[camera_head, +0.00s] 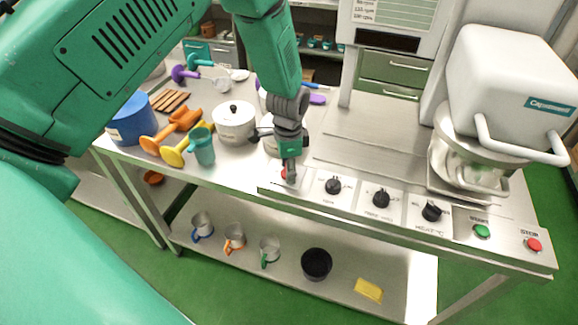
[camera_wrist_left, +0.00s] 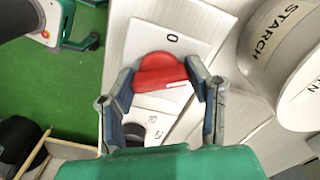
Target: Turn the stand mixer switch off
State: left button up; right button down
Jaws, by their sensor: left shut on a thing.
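The red switch knob (camera_head: 284,174) is at the left end of the control panel on the table's front edge, mostly covered by my left gripper (camera_head: 289,175). In the left wrist view the red knob (camera_wrist_left: 160,72) sits on a white plate with a "0" above it. A short white mark shows on its lower right. The two fingers of my left gripper (camera_wrist_left: 162,80) are on either side of the knob, shut on it. The white stand mixer (camera_head: 500,85), with its bowl, stands at the right of the table. My right gripper is in neither view.
Black dials (camera_head: 381,198), a green start button (camera_head: 482,231) and a red stop button (camera_head: 534,245) continue the panel to the right. A white lidded pot (camera_head: 234,122) stands left of my gripper; a container marked "STARCH" (camera_wrist_left: 262,45) is close on the wrist view's right.

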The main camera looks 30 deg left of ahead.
pick_arm(q)
jog(key=n, duration=0.3)
jog(key=n+p, duration=0.1)
jog(key=n, duration=0.2)
jog(key=shift+w+r+n, duration=0.15)
jog(key=shift+w+n, duration=0.05)
jog(key=shift+n, duration=0.1)
jog(key=n, duration=0.5)
jog(key=shift+w, duration=0.1)
dwell(0.3)
jog(key=o, duration=0.9)
jog(key=shift+o, duration=1.3)
jog(key=shift+r, duration=0.15)
notch_tip(320, 180, up, 12)
jog(key=shift+f, duration=0.25)
